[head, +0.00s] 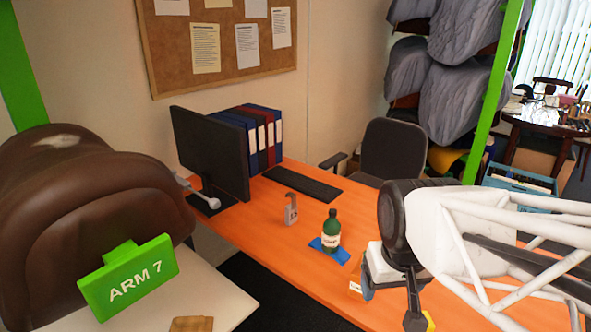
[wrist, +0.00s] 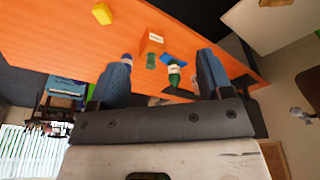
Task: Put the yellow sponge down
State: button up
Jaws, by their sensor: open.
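The yellow sponge (wrist: 103,13) lies on the orange desk (wrist: 60,38) at the upper left of the wrist view, apart from my gripper.
A green bottle (head: 331,230) stands on a blue pad (head: 343,256). A small labelled orange box (wrist: 152,42) is close to it. A grey tagged object (head: 290,209), a keyboard (head: 300,183) and a monitor (head: 212,150) stand farther back. A brown chair is at left.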

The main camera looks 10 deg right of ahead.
jog(key=shift+s+a+r, duration=0.35)
jog(key=shift+s, duration=0.3)
jog(key=shift+s+a+r, duration=0.35)
jog(key=shift+s, duration=0.25)
dwell(0.5)
